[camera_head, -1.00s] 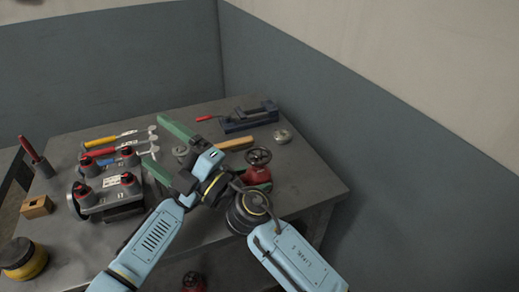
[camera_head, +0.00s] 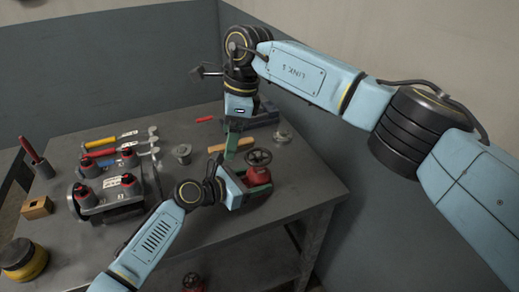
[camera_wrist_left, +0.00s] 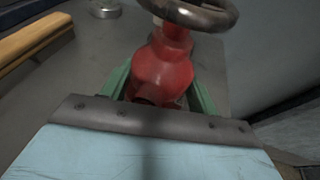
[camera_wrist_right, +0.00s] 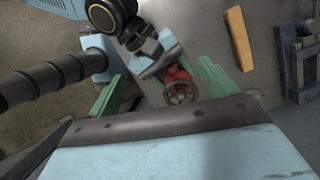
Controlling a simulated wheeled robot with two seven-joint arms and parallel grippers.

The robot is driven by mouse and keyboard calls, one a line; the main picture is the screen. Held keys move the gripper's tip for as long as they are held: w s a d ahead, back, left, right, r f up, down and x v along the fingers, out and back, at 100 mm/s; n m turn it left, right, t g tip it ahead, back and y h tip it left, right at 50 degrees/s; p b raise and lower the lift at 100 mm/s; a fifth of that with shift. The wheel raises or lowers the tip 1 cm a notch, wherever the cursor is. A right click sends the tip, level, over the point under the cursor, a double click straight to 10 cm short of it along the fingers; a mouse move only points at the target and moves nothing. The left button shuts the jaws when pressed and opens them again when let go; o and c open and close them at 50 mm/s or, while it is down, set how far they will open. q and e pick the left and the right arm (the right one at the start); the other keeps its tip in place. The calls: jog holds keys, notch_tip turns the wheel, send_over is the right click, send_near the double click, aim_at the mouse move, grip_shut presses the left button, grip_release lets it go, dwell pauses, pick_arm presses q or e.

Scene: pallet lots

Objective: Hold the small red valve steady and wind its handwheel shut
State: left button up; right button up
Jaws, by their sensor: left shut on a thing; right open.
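The small red valve (camera_head: 259,178) stands upright near the table's right edge, its dark round handwheel (camera_head: 258,157) on top. My left gripper (camera_wrist_left: 164,88) is shut on the red valve body (camera_wrist_left: 165,65), one green finger on each side. The handwheel (camera_wrist_left: 200,14) is above those fingers. My right gripper (camera_head: 231,150) is open and points down, above and slightly left of the handwheel in the head view. In the right wrist view the handwheel (camera_wrist_right: 181,92) lies between the open green fingers, farther away than the fingertips. No contact with it is visible.
A blue vise (camera_head: 262,113) and a wooden-coloured bar (camera_head: 232,146) lie behind the valve. A grey round part (camera_head: 182,152) and a grey fixture with red-and-black parts (camera_head: 108,192) are left. A yellow-black container (camera_head: 22,260) stands at far left.

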aim_at(260, 155)
jog(key=w+d+r+h, duration=0.3)
jog(key=d+r, duration=0.2)
jog(key=d, duration=0.2)
jog(key=shift+n+t, duration=0.3)
jog(key=shift+t, duration=0.1)
jog(key=f, duration=1.2)
jog(key=shift+s+a+f, duration=0.1)
jog(key=shift+s+a, duration=0.05)
jog(key=shift+a, duration=0.1)
jog(key=c, duration=1)
